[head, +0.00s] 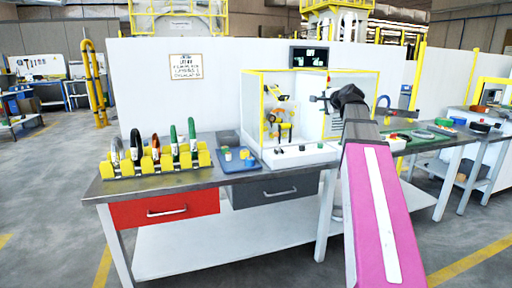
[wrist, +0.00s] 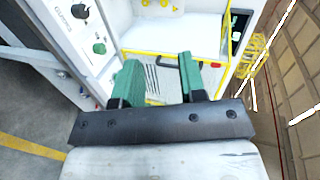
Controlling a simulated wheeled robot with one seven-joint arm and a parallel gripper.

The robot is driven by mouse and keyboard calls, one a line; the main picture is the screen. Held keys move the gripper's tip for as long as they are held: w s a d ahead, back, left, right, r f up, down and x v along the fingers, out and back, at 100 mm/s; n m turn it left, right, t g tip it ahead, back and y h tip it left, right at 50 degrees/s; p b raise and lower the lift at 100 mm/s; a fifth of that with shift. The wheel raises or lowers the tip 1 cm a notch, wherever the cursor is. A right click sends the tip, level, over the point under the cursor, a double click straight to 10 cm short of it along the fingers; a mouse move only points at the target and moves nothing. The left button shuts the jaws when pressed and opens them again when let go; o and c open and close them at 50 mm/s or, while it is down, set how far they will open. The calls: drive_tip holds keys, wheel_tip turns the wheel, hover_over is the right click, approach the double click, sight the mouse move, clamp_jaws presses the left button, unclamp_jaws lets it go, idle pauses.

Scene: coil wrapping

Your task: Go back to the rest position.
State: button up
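My gripper (wrist: 158,72) shows in the wrist view with its two green fingers apart and nothing between them. In the head view my gripper (head: 316,101) is at the end of my pink arm, raised in front of the yellow-framed machine (head: 244,106). It looks clear of the bench (head: 215,184) below it. The machine's white and yellow front also shows beyond the fingers in the wrist view. Depth between gripper and machine is hard to tell.
A yellow rack (head: 158,169) with several coils stands on the bench's left. A blue tray (head: 236,165) with small parts is beside it. A white control panel (head: 300,155) lies before the machine. Another bench (head: 440,152) with loose items is at right. Floor at left is clear.

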drive_tip(key=s+a+f+n+g+h, duration=0.1)
drive_tip(key=s+a+f+n+g, duration=0.1)
drive_tip(key=f, duration=0.9)
drive_tip(key=s+a+f+n+g, duration=0.2)
drive_tip(key=s+f+g, duration=0.1)
drive_tip(key=f, duration=0.7)
drive_tip(key=s+a+f+n+g+h, duration=0.1)
drive_tip(key=s+a+f+n+g, duration=0.1)
drive_tip(key=f, duration=0.9)
drive_tip(key=s+a+f+n+g+h, duration=0.1)
drive_tip(key=s+f+n+g, duration=0.2)
drive_tip(key=s+f, duration=0.6)
drive_tip(key=s+a+f+n+g+h, duration=0.1)
drive_tip(key=s+a+f+n+g, duration=0.1)
drive_tip(key=s+f, duration=0.7)
wheel_tip(320, 180, down, 5)
drive_tip(key=shift+r+n+g+h, duration=0.25)
drive_tip(key=shift+n+g, duration=0.55)
drive_tip(key=shift+n, duration=0.4)
